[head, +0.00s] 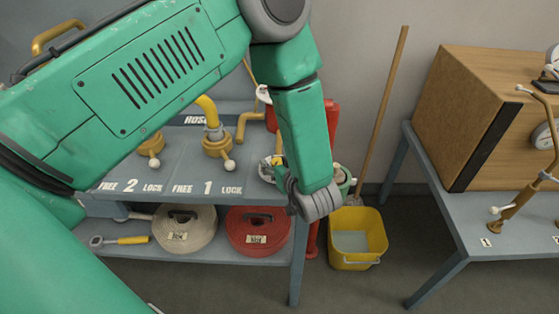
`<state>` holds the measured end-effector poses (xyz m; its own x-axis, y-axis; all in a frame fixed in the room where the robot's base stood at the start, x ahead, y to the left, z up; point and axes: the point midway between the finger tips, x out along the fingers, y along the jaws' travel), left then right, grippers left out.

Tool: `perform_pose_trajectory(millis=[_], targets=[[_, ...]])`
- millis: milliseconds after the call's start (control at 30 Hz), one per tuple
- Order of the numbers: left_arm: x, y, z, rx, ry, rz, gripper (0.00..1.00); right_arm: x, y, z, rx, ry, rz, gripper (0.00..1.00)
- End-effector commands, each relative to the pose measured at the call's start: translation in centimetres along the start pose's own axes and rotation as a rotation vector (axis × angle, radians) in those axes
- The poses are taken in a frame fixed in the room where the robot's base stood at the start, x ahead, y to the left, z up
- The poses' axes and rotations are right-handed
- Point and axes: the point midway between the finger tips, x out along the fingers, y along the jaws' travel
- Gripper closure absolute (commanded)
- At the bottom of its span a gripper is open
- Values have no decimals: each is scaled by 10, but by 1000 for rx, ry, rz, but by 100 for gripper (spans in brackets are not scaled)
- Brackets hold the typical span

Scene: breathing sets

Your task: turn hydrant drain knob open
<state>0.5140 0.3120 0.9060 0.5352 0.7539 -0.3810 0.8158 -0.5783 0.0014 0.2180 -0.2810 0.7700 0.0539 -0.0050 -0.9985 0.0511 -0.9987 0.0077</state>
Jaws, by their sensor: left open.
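A red hydrant (332,118) stands at the right end of the grey bench, mostly hidden behind my left arm. Its red lower pipe (312,240) shows below the wrist. My left gripper (316,198) is in front of the hydrant, pointing away from me. It is open, with parts showing on both sides of the wrist, but its fingertips are mostly hidden. I cannot make out the drain knob behind it, nor tell whether the gripper touches it. My right gripper is not in view.
The bench (190,165) carries brass fittings with white-tipped levers (218,147). Its lower shelf holds a white hose (185,230) and a red hose (258,232). A yellow bucket (357,258) and mop handle (383,110) stand right. Another table (470,225) holds a wooden box (480,120).

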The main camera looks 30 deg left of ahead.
Motion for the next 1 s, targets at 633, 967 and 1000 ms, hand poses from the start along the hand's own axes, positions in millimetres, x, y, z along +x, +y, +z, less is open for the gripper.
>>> perform_pose_trajectory(millis=[633, 967, 1000], targets=[[-106, 3, 1, 2, 0, 3, 49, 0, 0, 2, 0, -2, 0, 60], [-117, 2, 1, 1, 0, 0, 49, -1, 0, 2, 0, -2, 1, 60], [-117, 2, 1, 1, 0, 0, 49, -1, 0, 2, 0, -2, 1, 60]])
